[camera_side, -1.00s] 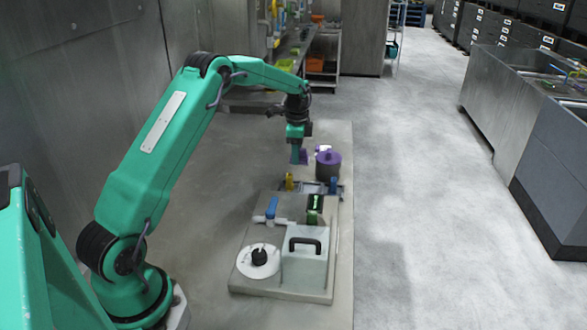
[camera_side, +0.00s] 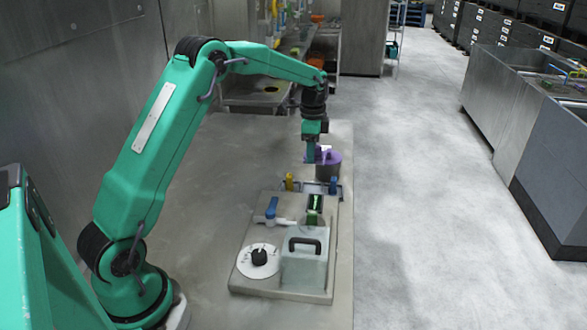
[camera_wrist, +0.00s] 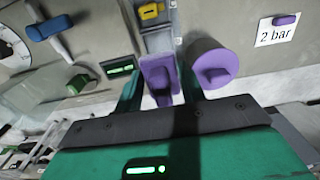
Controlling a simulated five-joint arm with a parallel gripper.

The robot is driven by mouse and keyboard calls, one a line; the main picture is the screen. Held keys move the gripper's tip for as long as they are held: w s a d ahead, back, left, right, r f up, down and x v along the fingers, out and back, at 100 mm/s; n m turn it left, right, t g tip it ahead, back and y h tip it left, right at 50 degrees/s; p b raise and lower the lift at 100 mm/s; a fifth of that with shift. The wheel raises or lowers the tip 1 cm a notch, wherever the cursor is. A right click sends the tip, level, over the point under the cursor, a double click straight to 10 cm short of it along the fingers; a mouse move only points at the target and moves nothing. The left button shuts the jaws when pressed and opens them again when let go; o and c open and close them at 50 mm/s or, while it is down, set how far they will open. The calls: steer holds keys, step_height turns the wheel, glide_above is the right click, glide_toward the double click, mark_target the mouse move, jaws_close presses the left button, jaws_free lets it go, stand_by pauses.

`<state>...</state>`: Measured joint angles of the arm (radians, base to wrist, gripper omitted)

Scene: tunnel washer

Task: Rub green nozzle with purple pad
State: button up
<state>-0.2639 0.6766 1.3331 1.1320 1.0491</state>
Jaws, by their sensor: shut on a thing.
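My gripper (camera_wrist: 160,88) is shut on the purple pad (camera_wrist: 158,70), which sits between its green fingers in the wrist view. In the side view my gripper (camera_side: 311,155) is beyond the far end of the bench plate, close beside the purple round pot. A green piece (camera_wrist: 77,83), which looks like the green nozzle, is left of my gripper in the wrist view. In the side view a green piece (camera_side: 312,217) stands on the plate, nearer the camera than my gripper. The pad is apart from it.
The purple pot (camera_side: 328,164) is beside my gripper.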

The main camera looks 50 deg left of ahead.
steer(key=o, duration=0.4)
steer(key=c, duration=0.3)
steer(key=shift+s+d+r, duration=0.2)
steer(key=shift+d, duration=0.2)
steer(key=s+d+r, duration=0.1)
steer(key=s+d, duration=0.3)
steer(key=s+d+r, duration=0.2)
steer(key=s+d, duration=0.2)
steer(key=s+d+r, duration=0.1)
steer(key=s+d, duration=0.2)
steer(key=s, duration=0.1)
steer(key=shift+s+d+r, duration=0.2)
steer(key=shift+s+d, duration=0.2)
